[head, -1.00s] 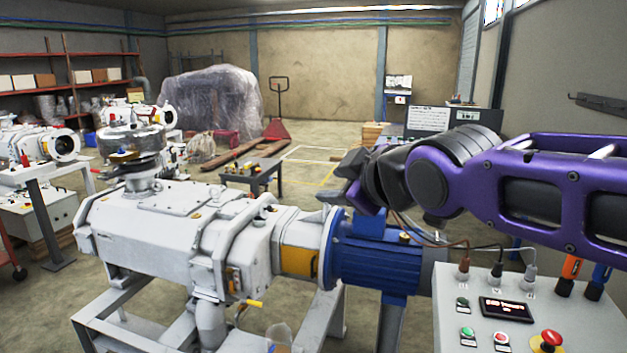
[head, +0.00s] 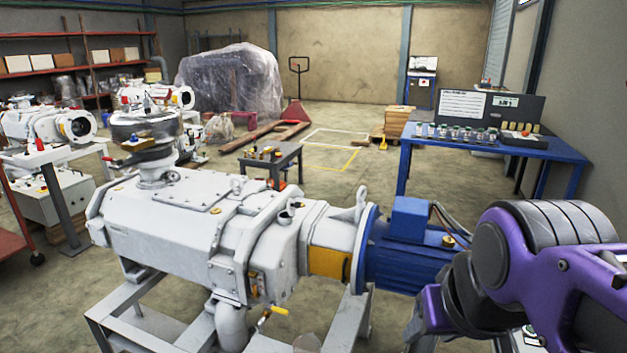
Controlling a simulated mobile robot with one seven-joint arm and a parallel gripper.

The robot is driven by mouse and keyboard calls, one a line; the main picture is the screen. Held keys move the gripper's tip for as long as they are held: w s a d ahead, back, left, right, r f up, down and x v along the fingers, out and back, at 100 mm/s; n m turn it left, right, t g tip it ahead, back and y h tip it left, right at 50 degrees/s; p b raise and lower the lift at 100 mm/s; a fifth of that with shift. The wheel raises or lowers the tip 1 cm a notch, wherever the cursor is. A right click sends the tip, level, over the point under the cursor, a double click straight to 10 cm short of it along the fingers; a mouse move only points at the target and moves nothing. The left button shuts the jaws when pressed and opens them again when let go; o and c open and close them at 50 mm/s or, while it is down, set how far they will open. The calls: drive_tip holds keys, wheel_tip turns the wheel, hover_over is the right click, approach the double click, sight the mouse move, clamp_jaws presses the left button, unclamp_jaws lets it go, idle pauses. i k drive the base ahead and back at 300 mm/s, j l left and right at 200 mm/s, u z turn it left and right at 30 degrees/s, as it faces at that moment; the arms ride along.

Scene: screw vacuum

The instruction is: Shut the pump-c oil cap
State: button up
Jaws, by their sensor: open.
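A large white vacuum pump (head: 170,235) with a blue motor (head: 400,255) stands on a white frame in front of me. A small dark round fitting with a greenish rim (head: 286,217) sits on top of the pump's end housing, left of the yellow band. It may be the oil cap, but I cannot tell whether it is open or shut, and no pump label is readable. My gripper (head: 418,325) is low at the bottom right, below and in front of the motor, apart from the fitting. It is partly cut off by the frame edge and appears empty.
A blue workbench (head: 490,150) with several small jars stands at the back right. A small grey table (head: 262,162) stands behind the pump. Other white pumps (head: 48,125) are at the left. A yellow-handled valve (head: 275,312) sticks out below the pump. Floor beyond is mostly clear.

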sight(292, 205)
drive_tip(key=i+j+z, duration=0.15)
drive_tip(key=j, duration=0.35)
drive_tip(key=j+z, duration=0.1)
drive_tip(key=j, duration=0.4)
drive_tip(key=i+j+z, duration=0.15)
drive_tip(key=j, duration=0.35)
